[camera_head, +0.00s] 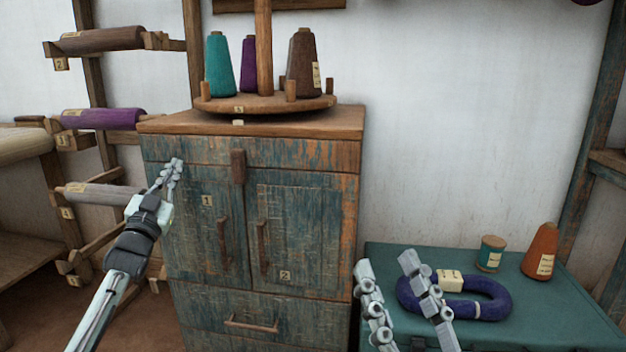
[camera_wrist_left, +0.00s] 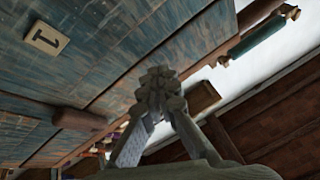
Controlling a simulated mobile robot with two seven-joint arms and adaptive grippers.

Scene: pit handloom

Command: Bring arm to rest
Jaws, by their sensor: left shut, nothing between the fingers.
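My left gripper (camera_head: 172,170) is raised in front of the blue-painted wooden cabinet (camera_head: 190,262), by its upper left door. Its fingers are together with nothing between them; the left wrist view also shows the closed fingers (camera_wrist_left: 158,88) close to the cabinet front. My right gripper (camera_head: 390,285) is at the lower right, in front of the green chest (camera_head: 550,318). Its two fingers stand apart with a gap between them, and nothing shows held there.
A round wooden stand (camera_head: 270,103) with teal, purple and brown cones tops the cabinet. A blue yarn skein (camera_head: 490,306), a small green spool (camera_head: 490,253) and an orange cone (camera_head: 540,250) sit on the chest. A rack with rolls (camera_head: 100,118) stands left.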

